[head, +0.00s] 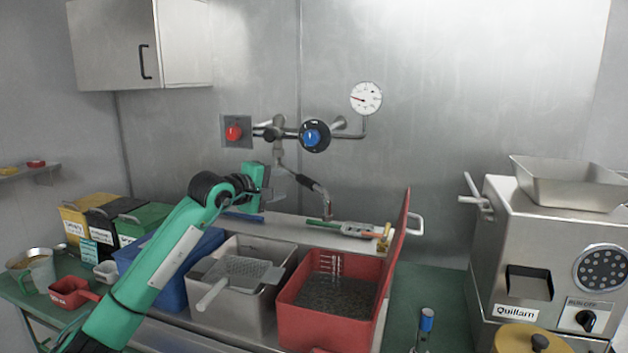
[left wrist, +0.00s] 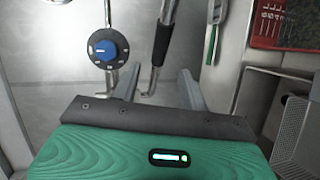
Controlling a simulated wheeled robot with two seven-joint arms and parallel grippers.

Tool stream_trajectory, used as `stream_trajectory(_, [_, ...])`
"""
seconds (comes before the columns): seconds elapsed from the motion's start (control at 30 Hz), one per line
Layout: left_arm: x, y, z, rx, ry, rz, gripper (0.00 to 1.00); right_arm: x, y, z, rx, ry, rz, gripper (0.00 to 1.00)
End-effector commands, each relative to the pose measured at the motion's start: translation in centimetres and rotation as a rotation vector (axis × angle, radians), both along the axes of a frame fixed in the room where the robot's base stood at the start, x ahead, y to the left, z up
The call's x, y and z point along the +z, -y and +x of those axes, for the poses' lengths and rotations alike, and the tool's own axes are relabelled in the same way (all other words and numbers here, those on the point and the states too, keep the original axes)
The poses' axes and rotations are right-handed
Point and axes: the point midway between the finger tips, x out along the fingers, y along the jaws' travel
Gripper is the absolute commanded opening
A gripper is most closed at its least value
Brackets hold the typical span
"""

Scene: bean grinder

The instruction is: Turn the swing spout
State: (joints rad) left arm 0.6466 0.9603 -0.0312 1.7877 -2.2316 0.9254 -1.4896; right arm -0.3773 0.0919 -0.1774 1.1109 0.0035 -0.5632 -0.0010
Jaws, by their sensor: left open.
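The swing spout (head: 306,182) is a thin metal pipe with a black sleeve. It hangs from the wall tap and slants down to the right above the shelf and bins. It also shows in the left wrist view (left wrist: 164,42), upper middle. My left gripper (head: 284,182) is beside the spout's upper part in the head view. In the left wrist view its two fingers (left wrist: 160,88) are apart, and the sleeved part of the spout shows between them. I cannot tell whether either finger touches it. My right gripper is not in view.
A blue knob (head: 312,137) and a red knob (head: 234,132) sit on the wall piping beside a gauge (head: 366,98). Below are a grey bin (head: 242,308) and a red bin (head: 330,322) with a raised lid (head: 397,250). A grinder (head: 545,245) stands at right.

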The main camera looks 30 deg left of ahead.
Motion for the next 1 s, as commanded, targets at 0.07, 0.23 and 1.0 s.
stream_trajectory(0.07, [0.0, 0.3, 1.2, -0.003, -0.001, -0.007, 0.44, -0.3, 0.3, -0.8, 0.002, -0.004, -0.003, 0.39])
stream_trajectory(0.23, [-0.5, 0.7, 4.2, -0.005, 0.000, -0.010, 0.44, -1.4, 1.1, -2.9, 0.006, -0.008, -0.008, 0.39])
stream_trajectory(1.0, [-2.3, 1.4, 12.4, -0.004, 0.000, -0.005, 0.44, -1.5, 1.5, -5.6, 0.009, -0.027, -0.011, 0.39])
